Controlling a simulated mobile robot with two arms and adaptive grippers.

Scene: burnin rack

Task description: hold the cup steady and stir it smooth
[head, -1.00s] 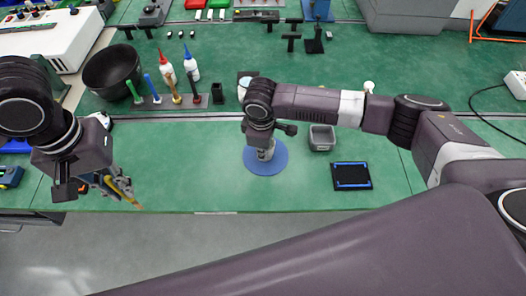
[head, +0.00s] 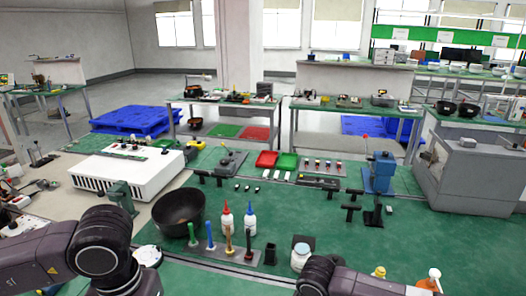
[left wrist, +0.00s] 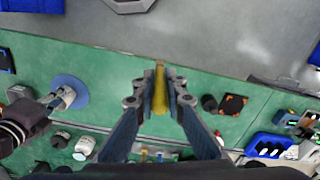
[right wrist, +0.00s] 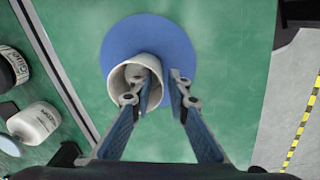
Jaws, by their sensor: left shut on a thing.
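My left gripper (left wrist: 160,78) is shut on a yellow-handled stirring tool (left wrist: 160,95), held over the bench's front edge and apart from the cup. The cup (right wrist: 118,82) is white and stands on a round blue mat (right wrist: 150,35); its mouth faces the right wrist camera and its inside looks pale grey. My right gripper (right wrist: 155,90) is open at the cup, with the left finger overlapping its mouth and the right finger outside its wall with a small gap. Whether the left finger is inside the cup I cannot tell. The mat also shows in the left wrist view (left wrist: 72,86).
In the head view a black bowl (head: 180,212), a tool holder (head: 228,256) with coloured handles, two white bottles (head: 250,222) and a white jar (head: 300,256) stand behind the work area. A black-and-orange tray (left wrist: 233,104) lies on the bench. Green bench between is clear.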

